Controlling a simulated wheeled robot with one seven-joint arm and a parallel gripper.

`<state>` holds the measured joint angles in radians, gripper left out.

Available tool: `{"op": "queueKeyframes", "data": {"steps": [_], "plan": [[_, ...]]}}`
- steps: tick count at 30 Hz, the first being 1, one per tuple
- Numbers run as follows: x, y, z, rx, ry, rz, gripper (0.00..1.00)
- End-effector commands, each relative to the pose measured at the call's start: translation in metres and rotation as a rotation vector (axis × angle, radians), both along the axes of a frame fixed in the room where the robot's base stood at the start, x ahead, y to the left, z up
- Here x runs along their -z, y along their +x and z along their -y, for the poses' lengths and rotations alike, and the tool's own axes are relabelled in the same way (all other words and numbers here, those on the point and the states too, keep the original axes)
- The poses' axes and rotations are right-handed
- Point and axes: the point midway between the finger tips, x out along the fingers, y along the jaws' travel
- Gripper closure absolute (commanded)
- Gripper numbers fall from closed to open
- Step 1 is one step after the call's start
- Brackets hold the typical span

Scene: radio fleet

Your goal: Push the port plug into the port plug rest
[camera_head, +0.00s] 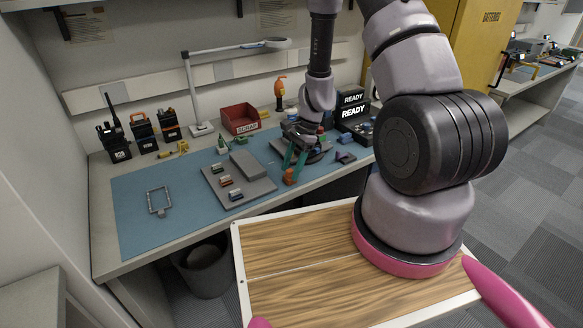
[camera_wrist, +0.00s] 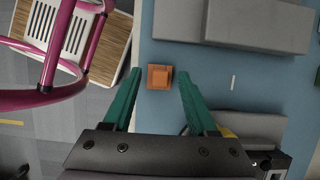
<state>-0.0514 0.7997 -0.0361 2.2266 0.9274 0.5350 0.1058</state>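A small orange block (camera_wrist: 159,77) lies on the blue mat between my open green fingertips in the wrist view, with a gap on each side. In the head view the orange piece (camera_head: 290,176) is near the front edge of the mat, just below my fingers. I cannot tell for certain whether it is the port plug or its rest. My gripper (camera_head: 297,165) points down over it; it is open and empty in the wrist view (camera_wrist: 160,72). No other part can be clearly told as the plug or the rest.
A grey board (camera_head: 263,188) with a raised block and several coloured pieces lies left of my gripper. A red scrap bin (camera_head: 238,118), a lamp (camera_head: 198,90) and radios (camera_head: 142,133) stand behind. A grey frame (camera_head: 159,200) lies on the left; the mat around it is clear.

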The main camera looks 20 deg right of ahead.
Motion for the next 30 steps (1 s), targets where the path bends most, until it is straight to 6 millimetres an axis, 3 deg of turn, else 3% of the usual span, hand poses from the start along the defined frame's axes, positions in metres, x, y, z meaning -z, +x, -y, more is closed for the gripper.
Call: {"op": "queueKeyframes", "data": {"steps": [1, 3, 4, 14, 30], "plan": [[0.000, 0.000, 0.000, 0.000, 0.000, 0.000, 0.42], [0.000, 0.000, 0.000, 0.000, 0.000, 0.000, 0.15], [0.000, 0.000, 0.000, 0.000, 0.000, 0.000, 0.12], [-0.001, 0.000, 0.000, 0.000, 0.000, 0.000, 0.12], [-0.027, 0.000, 0.000, -0.001, 0.000, 0.001, 0.12]]}}
